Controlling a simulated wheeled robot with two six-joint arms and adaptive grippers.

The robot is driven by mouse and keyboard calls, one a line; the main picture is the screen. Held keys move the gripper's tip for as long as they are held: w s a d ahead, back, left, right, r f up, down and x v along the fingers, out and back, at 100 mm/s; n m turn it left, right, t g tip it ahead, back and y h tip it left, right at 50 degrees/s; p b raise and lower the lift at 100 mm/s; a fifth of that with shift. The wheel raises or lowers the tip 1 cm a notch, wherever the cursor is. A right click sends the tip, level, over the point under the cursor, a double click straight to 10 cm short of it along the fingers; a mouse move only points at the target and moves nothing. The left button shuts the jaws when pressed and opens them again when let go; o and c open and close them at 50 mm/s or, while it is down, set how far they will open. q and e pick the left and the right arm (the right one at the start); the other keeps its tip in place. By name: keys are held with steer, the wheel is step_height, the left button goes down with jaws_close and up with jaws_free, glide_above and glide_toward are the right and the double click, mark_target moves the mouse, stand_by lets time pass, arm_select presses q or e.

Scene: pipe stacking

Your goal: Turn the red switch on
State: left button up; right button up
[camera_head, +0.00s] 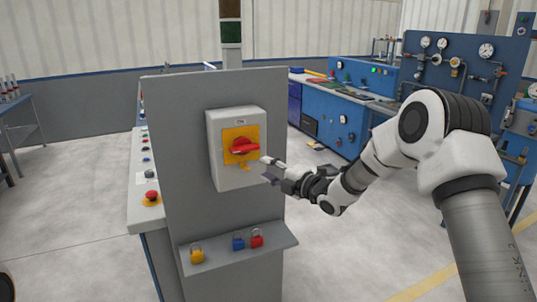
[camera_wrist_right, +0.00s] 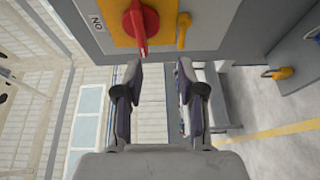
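The red switch (camera_head: 241,147) is a rotary handle on a yellow plate (camera_head: 230,133), on the front of a grey box. In the head view its handle lies roughly horizontal, tilted slightly. In the right wrist view the red switch (camera_wrist_right: 140,24) shows at the top, with the lettering "ON" beside it. My right gripper (camera_head: 268,170) is just right of and slightly below the handle. In the wrist view the right gripper (camera_wrist_right: 158,78) has its two fingers apart with nothing between them, the left fingertip close to the handle's end. My left gripper is not in view.
The switch box (camera_head: 222,180) is on a grey cabinet (camera_head: 180,150). A shelf (camera_head: 220,255) below holds a yellow padlock (camera_head: 196,254), a blue padlock (camera_head: 238,241) and a red padlock (camera_head: 257,238). A yellow tab (camera_wrist_right: 184,30) sits beside the handle. Blue workbenches stand behind; floor right of the cabinet is clear.

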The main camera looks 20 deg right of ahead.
mark_target(248, 150)
steer(key=w+r+p, duration=0.1)
steer(key=w, duration=0.1)
steer(key=w+a+r, duration=0.1)
steer(key=w, duration=0.1)
steer(key=w+a+r+p, duration=0.1)
steer(key=w, duration=0.2)
steer(key=shift+a+p, duration=0.25)
steer(key=shift+p, duration=0.1)
steer(key=shift+w+a, duration=0.2)
steer(key=shift+w, duration=0.1)
steer(key=shift+w+f, duration=0.1)
steer(key=shift+w, duration=0.1)
steer(key=shift+w+f, duration=0.15)
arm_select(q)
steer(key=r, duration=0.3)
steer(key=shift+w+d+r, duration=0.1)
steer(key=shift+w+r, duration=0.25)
arm_select(e)
jaws_close()
